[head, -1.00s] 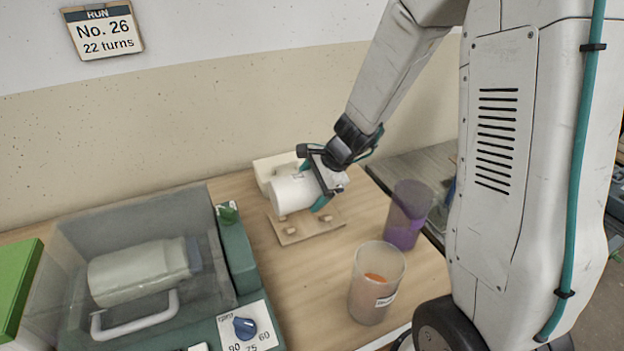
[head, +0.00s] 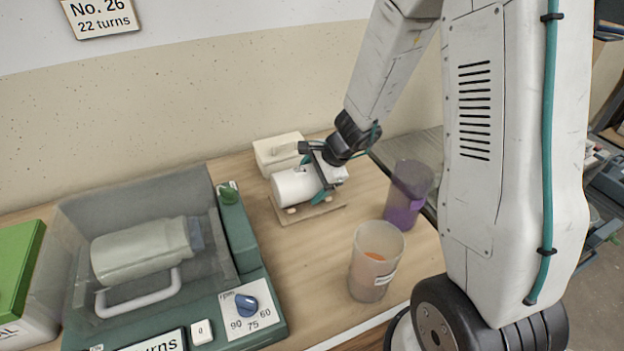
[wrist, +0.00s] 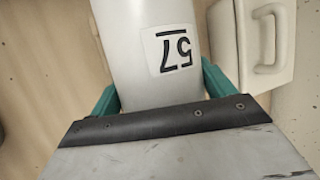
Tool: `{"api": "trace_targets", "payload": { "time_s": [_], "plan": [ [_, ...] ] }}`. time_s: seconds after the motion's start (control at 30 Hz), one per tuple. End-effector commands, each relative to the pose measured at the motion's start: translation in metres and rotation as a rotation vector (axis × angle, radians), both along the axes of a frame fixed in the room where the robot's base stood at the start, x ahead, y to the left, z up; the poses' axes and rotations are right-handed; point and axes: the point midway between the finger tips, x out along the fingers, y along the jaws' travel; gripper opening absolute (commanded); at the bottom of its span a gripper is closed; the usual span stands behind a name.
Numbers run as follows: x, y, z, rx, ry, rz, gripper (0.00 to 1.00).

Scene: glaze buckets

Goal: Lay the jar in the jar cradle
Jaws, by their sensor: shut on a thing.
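The jar is a white cylinder (head: 296,187) lying on its side over the jar cradle. My gripper (head: 312,179) is shut on the jar near its right end. In the wrist view my gripper's teal fingers (wrist: 162,88) are on both sides of the jar (wrist: 145,45), which bears a label "57". The jar cradle (head: 322,210) is a flat tan board with small pegs, mostly hidden under the jar. The jar looks very low over the pegs; I cannot tell whether it touches them.
A white box with a handle (head: 275,152) stands just behind the jar. A purple container (head: 403,212) and a clear cup with orange contents (head: 370,283) stand to the right. A green machine (head: 240,235) with a clear hood holding another jar (head: 135,252) fills the left.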

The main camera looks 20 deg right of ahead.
Motion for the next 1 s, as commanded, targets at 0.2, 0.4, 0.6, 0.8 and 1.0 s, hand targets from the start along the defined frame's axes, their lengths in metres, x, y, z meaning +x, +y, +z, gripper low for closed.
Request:
{"api": "trace_targets", "payload": {
  "time_s": [0.2,0.4,0.6,0.8,1.0],
  "plan": [
    [0.001,0.0,0.001,0.001,-0.002,0.0,0.45],
    [0.0,0.0,0.001,0.0,-0.001,0.0,1.0],
    [-0.002,-0.003,0.006,0.001,-0.001,-0.002,1.0],
    [-0.011,-0.015,0.033,-0.001,-0.005,-0.001,1.0],
    [-0.02,-0.026,0.059,0.0,-0.004,-0.001,1.0]
  ]
}}
